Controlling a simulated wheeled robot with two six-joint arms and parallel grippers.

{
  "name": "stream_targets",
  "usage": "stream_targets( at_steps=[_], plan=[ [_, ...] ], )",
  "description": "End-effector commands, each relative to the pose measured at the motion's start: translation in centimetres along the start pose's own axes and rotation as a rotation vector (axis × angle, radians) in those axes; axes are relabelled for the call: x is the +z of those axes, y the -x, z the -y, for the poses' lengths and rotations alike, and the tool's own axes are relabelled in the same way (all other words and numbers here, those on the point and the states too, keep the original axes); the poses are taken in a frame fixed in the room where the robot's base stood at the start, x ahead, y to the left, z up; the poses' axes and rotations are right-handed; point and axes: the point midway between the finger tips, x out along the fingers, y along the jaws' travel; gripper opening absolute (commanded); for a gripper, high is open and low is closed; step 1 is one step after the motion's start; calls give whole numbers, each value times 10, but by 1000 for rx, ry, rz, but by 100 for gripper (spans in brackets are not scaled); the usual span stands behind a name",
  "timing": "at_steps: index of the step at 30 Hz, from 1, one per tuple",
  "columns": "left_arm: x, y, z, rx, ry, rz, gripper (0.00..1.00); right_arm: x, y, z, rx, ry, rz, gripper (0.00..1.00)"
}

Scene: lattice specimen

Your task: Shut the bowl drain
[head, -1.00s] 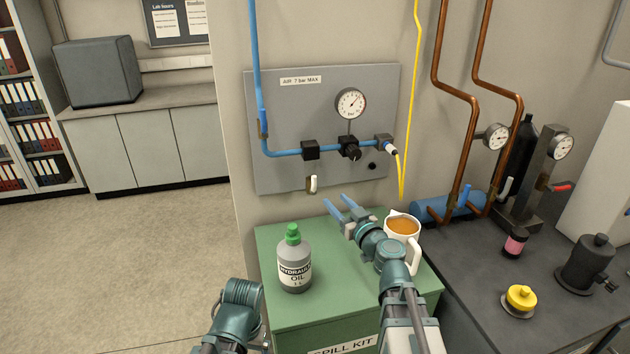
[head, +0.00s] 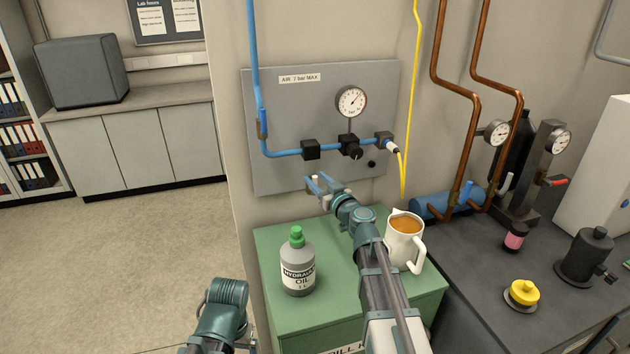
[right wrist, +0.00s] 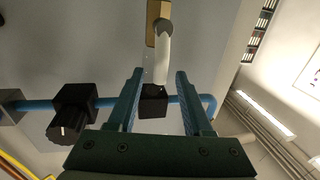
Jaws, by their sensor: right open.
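A small brass valve (right wrist: 153,22) with a white lever (right wrist: 163,55) shows in the right wrist view, by the black block (right wrist: 152,100) on the blue air line; I take it as the bowl drain. The lever runs between the fingers of my right gripper (right wrist: 160,74), with a gap visible on both sides. In the head view my right gripper (head: 318,181) is open at the panel's lower edge, under the left black block (head: 310,150), and hides most of the valve. My left arm shows at the bottom left, its fingers out of sight.
A green spill kit cabinet (head: 270,245) stands below, with an oil bottle (head: 298,268) and a mug (head: 404,246) of brown liquid close to my right arm. A dark bench (head: 480,265) with gauges and fittings is at the right. The floor at the left is clear.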

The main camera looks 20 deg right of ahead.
Motion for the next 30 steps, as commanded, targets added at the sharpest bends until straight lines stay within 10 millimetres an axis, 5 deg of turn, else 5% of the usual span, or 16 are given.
stream_targets(
  at_steps=[2, 11, 30],
  plan=[
    [0, 0, 0, 0, 0, 0, 93, 0, 0, 0, 0, 0, 0, 50],
    [0, 0, 0, 0, 0, 0, 93, 0, 0, 0, 0, 0, 0, 0],
    [-1, -10, -1, 0, 0, 0, 93, 4, 2, -8, 2, -136, -28, 0]
  ],
)
